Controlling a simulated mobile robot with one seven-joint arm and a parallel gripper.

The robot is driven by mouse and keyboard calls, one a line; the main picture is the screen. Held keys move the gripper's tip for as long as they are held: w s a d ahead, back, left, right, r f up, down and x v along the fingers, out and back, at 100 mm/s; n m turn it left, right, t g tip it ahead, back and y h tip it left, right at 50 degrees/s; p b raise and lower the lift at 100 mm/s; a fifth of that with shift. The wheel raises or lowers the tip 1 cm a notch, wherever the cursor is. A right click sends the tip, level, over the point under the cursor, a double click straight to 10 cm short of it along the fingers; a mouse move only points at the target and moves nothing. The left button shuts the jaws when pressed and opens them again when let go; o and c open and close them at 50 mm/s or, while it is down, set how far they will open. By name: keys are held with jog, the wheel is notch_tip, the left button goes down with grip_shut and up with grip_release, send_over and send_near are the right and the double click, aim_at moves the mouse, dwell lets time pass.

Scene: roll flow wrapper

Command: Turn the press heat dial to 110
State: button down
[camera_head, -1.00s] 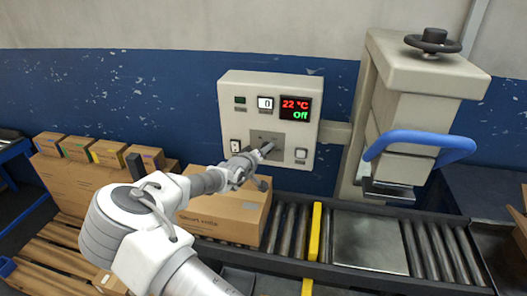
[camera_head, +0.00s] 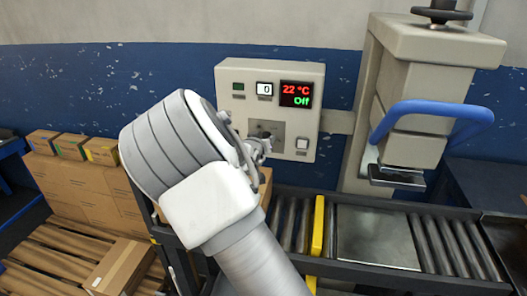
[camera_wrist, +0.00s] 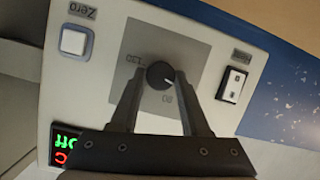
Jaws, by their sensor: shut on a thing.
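The press heat dial (camera_wrist: 160,75) is a round black knob on a grey plate in the wrist view. Its white pointer line is turned towards the "80" mark; "130" is on its other side. My gripper (camera_wrist: 159,80) is shut on the dial, with one finger on each side of it. In the head view my gripper (camera_head: 262,143) is at the grey plate (camera_head: 278,130) of the control box, and the dial is mostly hidden behind it. The display (camera_head: 296,94) reads 22 °C in red and Off in green.
A white "Zero" button (camera_wrist: 73,41) and a black-framed rocker switch (camera_wrist: 232,85) flank the dial. The press (camera_head: 415,110) with its blue handle (camera_head: 432,112) stands right of the box. The roller conveyor (camera_head: 440,250) runs below. Cartons (camera_head: 85,180) stand at left.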

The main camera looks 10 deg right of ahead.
jog(key=m+t+y+b, duration=0.1)
jog(key=m+t+b, duration=0.1)
jog(key=m+b, duration=0.3)
jog(key=m+t+y+b, duration=0.1)
jog(key=m+t+b, duration=0.1)
jog(key=m+b, duration=0.4)
jog(key=f+m+t+y+b, duration=0.1)
jog(key=m+t+y+b, duration=0.1)
jog(key=m+b, duration=0.4)
jog(key=shift+s+d+b, duration=0.15)
jog(key=shift+d+b, duration=0.1)
jog(key=shift+b, duration=0.9)
jog(key=shift+m, duration=0.4)
jog(key=shift+c, duration=1.9)
grip_release()
